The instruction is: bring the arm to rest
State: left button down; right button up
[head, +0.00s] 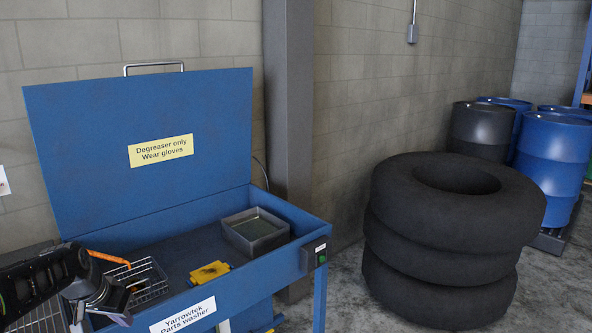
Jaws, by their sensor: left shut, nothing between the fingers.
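My left arm (40,283) comes in at the lower left. My left gripper (120,308) is at its end, shut and empty, low in front of the wire basket (150,284) in the blue parts washer (262,278). From this view I cannot tell whether the gripper touches the basket or the washer's edge. My right gripper is not in view.
The washer's lid (90,130) stands open. A grey metal pan (255,231) and a yellow item (209,271) are in the washer. An orange handle-like item (108,257) is beside my arm. Stacked tires (440,255) and drums (552,150) stand at the right.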

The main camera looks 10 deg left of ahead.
pick_arm(q)
jog(key=w+d+f+n+t, duration=0.1)
jog(key=w+d+f, duration=0.15)
jog(key=f, duration=0.25)
jog(key=w+d+f+n+t, duration=0.1)
jog(key=w+d+f, duration=0.15)
jog(key=f, duration=0.25)
jog(key=s+d+f+n+g+h, duration=0.15)
jog(key=s+d+f, duration=0.25)
jog(key=d+f, duration=0.85)
jog(key=s+d+f+m+g+h, duration=0.1)
jog(key=s+d+f+g, duration=0.1)
jog(key=s+d+f, duration=0.4)
jog(key=s+d+f+m+g+h, duration=0.1)
jog(key=s+d+f, duration=0.6)
jog(key=s+d, duration=1)
jog(key=shift+s+d+f+m+g+h, duration=0.25)
jog(key=shift+s+m+g+h, duration=0.15)
jog(key=shift+g+h, duration=0.4)
jog(key=shift+a, duration=0.1)
